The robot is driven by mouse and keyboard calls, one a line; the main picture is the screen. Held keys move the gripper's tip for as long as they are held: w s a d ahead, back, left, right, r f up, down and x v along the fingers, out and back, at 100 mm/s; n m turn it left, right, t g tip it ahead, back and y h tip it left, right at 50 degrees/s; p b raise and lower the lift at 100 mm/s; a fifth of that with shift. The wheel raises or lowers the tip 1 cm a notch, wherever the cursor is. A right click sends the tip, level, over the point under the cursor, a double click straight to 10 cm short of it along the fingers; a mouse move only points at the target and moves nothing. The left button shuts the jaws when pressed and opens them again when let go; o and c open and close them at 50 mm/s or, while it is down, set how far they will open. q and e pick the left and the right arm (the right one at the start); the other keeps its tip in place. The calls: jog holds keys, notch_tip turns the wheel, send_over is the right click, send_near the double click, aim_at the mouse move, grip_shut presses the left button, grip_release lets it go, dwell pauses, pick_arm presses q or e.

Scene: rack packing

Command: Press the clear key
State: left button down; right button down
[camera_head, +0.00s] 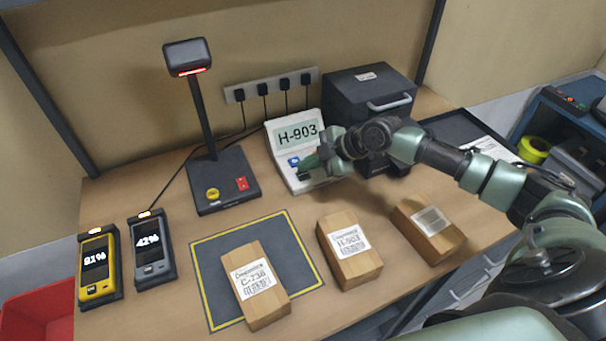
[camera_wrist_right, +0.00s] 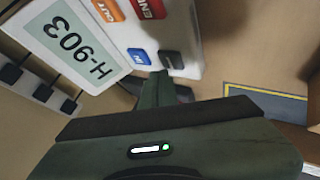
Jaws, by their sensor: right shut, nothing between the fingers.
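The white terminal (camera_head: 284,166) stands at the back of the bench, its screen (camera_head: 298,133) reading H-903. In the right wrist view the screen (camera_wrist_right: 68,42) shows too, with an orange OUT key (camera_wrist_right: 108,10), a red END key (camera_wrist_right: 148,8), a blue IN key (camera_wrist_right: 139,56) and a dark key (camera_wrist_right: 172,60). No label is readable on the dark key; I see no key marked clear. My right gripper (camera_head: 307,169) is shut and empty over the keys. Its fingertips (camera_wrist_right: 162,76) are right by the dark key; I cannot tell whether they touch. My left gripper is out of view.
A scanner stand (camera_head: 222,180) is left of the terminal, and a black box printer (camera_head: 365,95) is behind right. Parcels labelled C-738 (camera_head: 270,312) and H-903 (camera_head: 362,268), and a third parcel (camera_head: 440,240), lie in front. Two handheld devices (camera_head: 152,262) stand at left.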

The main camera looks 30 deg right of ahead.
aim_at(307, 175)
jog(key=shift+f, duration=0.3)
jog(key=shift+f+b, duration=0.4)
dwell(0.5)
dwell(0.3)
jog(key=shift+r+p, duration=0.65)
jog(key=shift+r, duration=0.15)
notch_tip(307, 175, up, 5)
jog(key=p, duration=0.4)
jog(key=shift+r, duration=0.1)
dwell(0.5)
